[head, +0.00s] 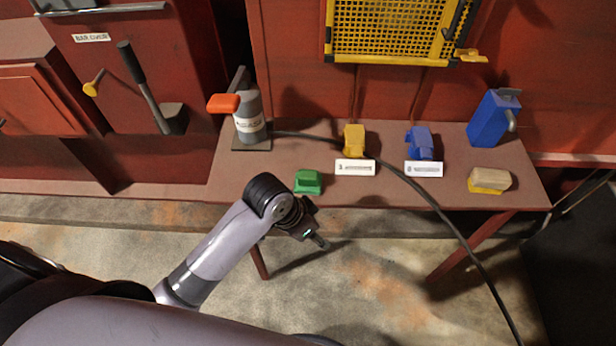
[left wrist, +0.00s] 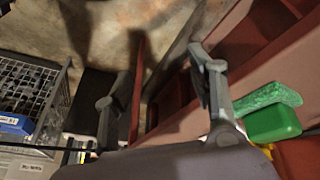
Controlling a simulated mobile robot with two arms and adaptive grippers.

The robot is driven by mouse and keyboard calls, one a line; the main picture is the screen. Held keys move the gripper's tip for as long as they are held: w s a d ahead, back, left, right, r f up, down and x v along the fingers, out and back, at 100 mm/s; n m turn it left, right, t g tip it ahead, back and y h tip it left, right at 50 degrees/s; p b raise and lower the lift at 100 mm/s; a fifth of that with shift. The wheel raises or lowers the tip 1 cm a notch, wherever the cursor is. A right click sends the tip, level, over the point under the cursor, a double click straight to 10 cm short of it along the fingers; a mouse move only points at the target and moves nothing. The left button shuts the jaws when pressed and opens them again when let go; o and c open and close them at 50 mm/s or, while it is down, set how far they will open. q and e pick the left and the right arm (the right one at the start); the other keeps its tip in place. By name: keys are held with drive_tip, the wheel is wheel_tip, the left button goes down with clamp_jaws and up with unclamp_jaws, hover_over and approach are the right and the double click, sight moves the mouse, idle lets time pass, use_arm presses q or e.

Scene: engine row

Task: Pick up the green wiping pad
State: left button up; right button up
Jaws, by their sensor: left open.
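The green wiping pad (head: 308,181) is a small green block with a raised grip. It sits on the brownish-red table (head: 240,178) near its front edge. In the left wrist view the pad (left wrist: 272,122) is at the right, outside and beside the right-hand finger. My left gripper (head: 316,236) is in front of the table edge, below the pad in the head view and apart from it. Its two fingers are spread and empty in the left wrist view (left wrist: 158,68). My right gripper is not in view.
On the table stand a grey cylinder with an orange handle (head: 247,117), a yellow block (head: 354,141), a blue block (head: 419,143), a blue can (head: 490,120) and a beige-yellow brush or pad (head: 489,181). A black cable (head: 420,192) crosses the table. A wire basket (left wrist: 28,95) is at left.

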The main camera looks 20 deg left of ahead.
use_arm(q)
wheel_tip(320, 180, up, 6)
drive_tip(key=w+d+r+m, duration=0.1)
drive_tip(key=w+d+m, duration=0.1)
drive_tip(key=m, duration=0.1)
wheel_tip(320, 180, up, 14)
drive_tip(key=m+g+y, duration=0.3)
drive_tip(key=m, duration=0.2)
hover_over(308, 174)
drive_tip(key=f, duration=0.4)
drive_tip(key=f+p, duration=0.1)
drive_tip(key=f, duration=0.6)
drive_tip(key=shift+s+d+f, duration=0.2)
drive_tip(key=shift+s+f, duration=0.05)
drive_tip(key=shift+f, duration=0.05)
drive_tip(key=shift+w+a+f+p, duration=0.15)
drive_tip(key=shift+f+p, duration=0.3)
drive_tip(key=shift+f, duration=0.95)
drive_tip(key=shift+w+a+f+p, duration=0.1)
drive_tip(key=shift+f+p, duration=0.3)
drive_tip(key=shift+f, duration=0.95)
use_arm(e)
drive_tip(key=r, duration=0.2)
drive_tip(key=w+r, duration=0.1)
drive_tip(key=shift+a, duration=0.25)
use_arm(q)
clamp_jaws()
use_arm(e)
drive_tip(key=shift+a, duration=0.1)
